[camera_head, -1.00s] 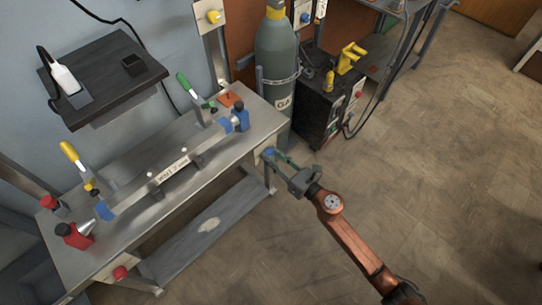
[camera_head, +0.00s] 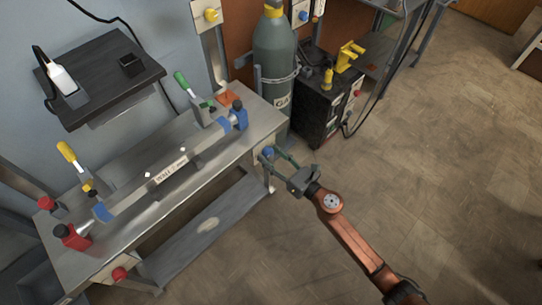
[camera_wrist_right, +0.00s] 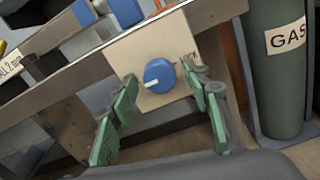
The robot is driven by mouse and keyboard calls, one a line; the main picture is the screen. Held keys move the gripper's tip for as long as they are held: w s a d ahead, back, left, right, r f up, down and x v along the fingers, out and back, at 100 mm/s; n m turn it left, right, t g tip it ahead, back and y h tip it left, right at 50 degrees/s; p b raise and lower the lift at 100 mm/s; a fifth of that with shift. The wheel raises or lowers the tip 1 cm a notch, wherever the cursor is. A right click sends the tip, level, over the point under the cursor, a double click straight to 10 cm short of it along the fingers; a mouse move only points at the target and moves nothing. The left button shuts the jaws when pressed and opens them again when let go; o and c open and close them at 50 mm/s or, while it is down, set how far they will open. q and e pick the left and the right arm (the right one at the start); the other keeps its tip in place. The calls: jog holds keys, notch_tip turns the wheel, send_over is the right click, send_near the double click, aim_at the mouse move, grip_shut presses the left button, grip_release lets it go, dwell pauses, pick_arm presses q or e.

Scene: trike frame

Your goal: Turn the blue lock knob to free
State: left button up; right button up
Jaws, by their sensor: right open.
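The blue lock knob (camera_wrist_right: 159,76) sits on a beige plate (camera_wrist_right: 150,45) on the bench's front edge. A white mark on the knob points left in the right wrist view. In the head view the knob (camera_head: 268,153) is at the right end of the bench. My right gripper (camera_head: 276,158) is open in front of it. In the right wrist view the green finger pads (camera_wrist_right: 165,105) stand on both sides of the knob, apart from it. Lettering on the plate is partly hidden by the right finger. My left gripper is not in view.
The metal bench (camera_head: 215,150) carries a long bar fixture with red (camera_head: 72,237) and blue (camera_head: 239,115) end clamps. A red knob (camera_head: 119,274) is on the bench's left front. A gas cylinder (camera_head: 275,60) and a black machine (camera_head: 325,105) stand behind. The floor at right is clear.

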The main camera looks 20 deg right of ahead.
jog(key=shift+s, duration=0.1)
jog(key=v, duration=1.1)
jog(key=shift+s+d, duration=0.15)
jog(key=shift+s, duration=0.25)
